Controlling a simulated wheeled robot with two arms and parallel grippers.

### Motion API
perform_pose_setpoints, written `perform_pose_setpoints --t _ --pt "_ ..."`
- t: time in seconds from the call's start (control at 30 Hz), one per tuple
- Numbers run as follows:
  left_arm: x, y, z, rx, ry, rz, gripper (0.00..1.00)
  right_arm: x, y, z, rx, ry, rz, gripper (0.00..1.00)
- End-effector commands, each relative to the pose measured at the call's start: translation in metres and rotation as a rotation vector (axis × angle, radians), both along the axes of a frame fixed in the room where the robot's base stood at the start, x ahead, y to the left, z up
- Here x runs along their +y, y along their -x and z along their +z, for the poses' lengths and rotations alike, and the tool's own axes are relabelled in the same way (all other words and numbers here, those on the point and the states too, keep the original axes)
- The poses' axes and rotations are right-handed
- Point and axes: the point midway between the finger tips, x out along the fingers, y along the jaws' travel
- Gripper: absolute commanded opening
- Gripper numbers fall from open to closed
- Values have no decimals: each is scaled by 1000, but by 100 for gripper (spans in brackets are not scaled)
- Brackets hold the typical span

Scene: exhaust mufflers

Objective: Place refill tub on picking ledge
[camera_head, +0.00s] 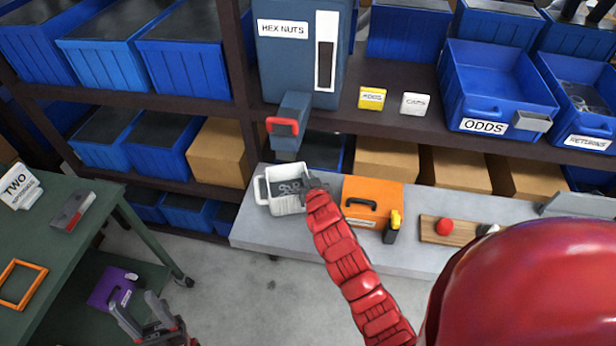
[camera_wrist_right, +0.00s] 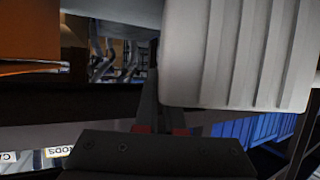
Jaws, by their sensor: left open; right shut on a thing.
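The white refill tub (camera_head: 286,203) with a side handle is over the left end of the grey picking ledge (camera_head: 262,236), under the hex nuts dispenser. I cannot tell whether its base touches the ledge. My right gripper (camera_head: 312,187) is shut on the tub's right side. In the right wrist view the tub's ribbed white wall (camera_wrist_right: 235,50) is beside the gripper fingers (camera_wrist_right: 152,100), which it partly hides. Grey contents or markings show inside the tub, too small to make out. My left gripper (camera_head: 142,310) is open and empty, low at the left, away from the ledge.
The blue dispenser (camera_head: 283,60) marked HEX NUTS has a spout with a red lever (camera_head: 283,126) just above the tub. An orange case (camera_head: 372,193) stands close right of the tub. A wooden board (camera_head: 460,233) lies farther right. A green table (camera_head: 60,240) stands at left.

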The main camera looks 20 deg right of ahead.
Motion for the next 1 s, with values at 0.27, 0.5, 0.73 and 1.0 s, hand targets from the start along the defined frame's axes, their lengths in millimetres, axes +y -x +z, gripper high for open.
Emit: perform_pose_setpoints --t 0.27,0.5,0.73,1.0 --pt "0 0 -5 0 0 0 50 0 0 -6 -1 0 0 0" --pt "0 0 -4 0 0 0 50 0 0 -5 -1 0 0 41" --pt "0 0 -4 0 0 0 50 0 0 -6 0 0 0 41" --pt "0 0 -11 0 0 0 50 3 17 1 -4 0 0 41"
